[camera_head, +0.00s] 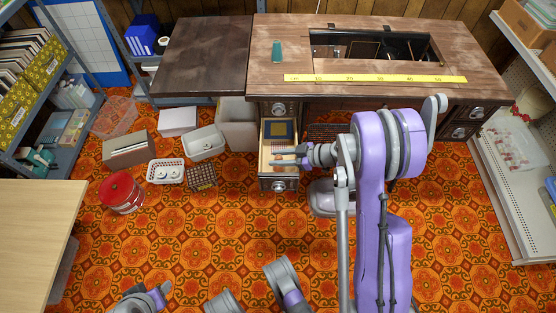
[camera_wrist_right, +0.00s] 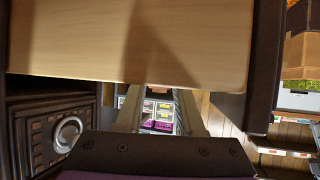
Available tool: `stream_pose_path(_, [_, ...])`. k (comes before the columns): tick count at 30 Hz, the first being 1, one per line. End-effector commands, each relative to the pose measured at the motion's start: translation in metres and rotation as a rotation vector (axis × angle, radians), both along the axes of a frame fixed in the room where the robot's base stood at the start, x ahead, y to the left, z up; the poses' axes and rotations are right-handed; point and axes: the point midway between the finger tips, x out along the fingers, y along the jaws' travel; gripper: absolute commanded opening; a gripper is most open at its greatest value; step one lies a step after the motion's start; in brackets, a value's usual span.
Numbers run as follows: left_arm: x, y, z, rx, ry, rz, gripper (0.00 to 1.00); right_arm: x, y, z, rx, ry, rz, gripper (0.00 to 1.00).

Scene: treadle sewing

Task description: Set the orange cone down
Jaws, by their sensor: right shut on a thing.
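I see no orange cone in either view. A teal-green cone (camera_head: 277,52) stands on the wooden sewing table. My right gripper (camera_head: 284,157) is over the front part of an open drawer (camera_head: 267,170) under the table. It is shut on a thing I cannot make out. In the right wrist view the fingers (camera_wrist_right: 160,100) run up behind a pale wood panel (camera_wrist_right: 130,45), which hides their tips and what is between them. What looks like the end of my left arm (camera_head: 150,298) is at the bottom left edge, too cut off to read its jaws.
A blue item (camera_head: 279,130) lies in the drawer's back. A yellow ruler (camera_head: 375,78) lies along the table's front. White bins (camera_head: 205,142), a wire basket (camera_head: 201,177) and a red tin (camera_head: 122,192) stand on the floor to the left. The floor below the drawer is clear.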

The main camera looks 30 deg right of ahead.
Motion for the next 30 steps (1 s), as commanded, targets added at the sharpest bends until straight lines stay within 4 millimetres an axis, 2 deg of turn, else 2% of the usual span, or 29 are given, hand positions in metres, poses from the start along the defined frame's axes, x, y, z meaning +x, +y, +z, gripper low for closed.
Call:
stream_pose_path(1, [0.0008, 0.0000, -0.0051, 0.000, 0.001, 0.000, 0.50, 0.0007, -0.0001, -0.0106, 0.000, 0.000, 0.000, 0.00])
stream_pose_path(3, [0.0010, 0.0000, -0.0066, 0.000, 0.001, 0.000, 0.50, 0.0005, 0.0000, -0.0157, 0.000, 0.000, 0.000, 0.00])
stream_pose_path(13, [0.0014, 0.0000, -0.0085, 0.000, 0.002, 0.000, 0.50, 0.0003, 0.0000, -0.0181, 0.000, 0.000, 0.000, 0.00])
stream_pose_path(14, [0.0014, 0.0000, -0.0087, 0.000, 0.002, 0.000, 0.50, 0.0004, 0.0000, -0.0185, 0.000, 0.000, 0.000, 0.39])
stream_pose_path(18, [0.0013, 0.0000, -0.0078, 0.000, 0.002, 0.000, 0.50, 0.0003, 0.0000, -0.0174, 0.000, 0.000, -0.001, 0.64])
stream_pose_path(19, [0.0013, 0.0000, -0.0078, 0.000, 0.001, 0.000, 0.50, 0.0003, 0.0000, -0.0174, -0.001, 0.000, -0.001, 0.67])
stream_pose_path(30, [0.0007, 0.0000, -0.0041, 0.000, 0.001, 0.000, 0.50, 0.0000, -0.0002, -0.0132, -0.001, 0.000, -0.001, 0.67])
